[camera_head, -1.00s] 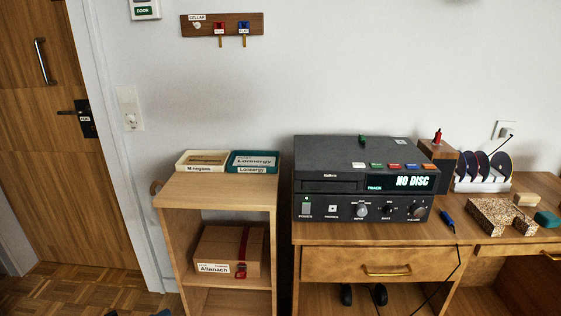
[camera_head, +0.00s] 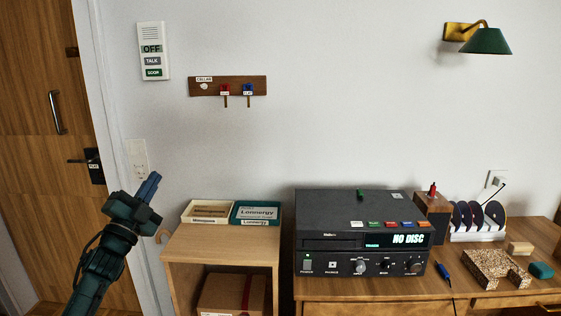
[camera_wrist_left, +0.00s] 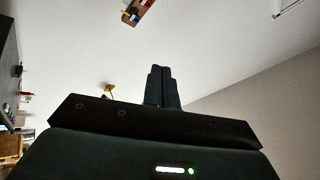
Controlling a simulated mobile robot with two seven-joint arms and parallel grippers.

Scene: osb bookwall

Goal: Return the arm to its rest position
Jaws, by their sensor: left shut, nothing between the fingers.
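My left gripper (camera_head: 150,187) is raised at the left of the head view, in front of the wall and the door frame. Its fingers point up and are shut with nothing between them. The shut fingers also show in the left wrist view (camera_wrist_left: 161,86), against plain wall. The gripper appears apart from the furniture. My right gripper is not in view.
A small shelf unit (camera_head: 220,245) with two trays stands right of my left arm. A black disc player (camera_head: 360,215) sits on the desk. A key rack (camera_head: 227,86) and an intercom (camera_head: 152,52) hang on the wall. A wooden door (camera_head: 40,160) is at the left.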

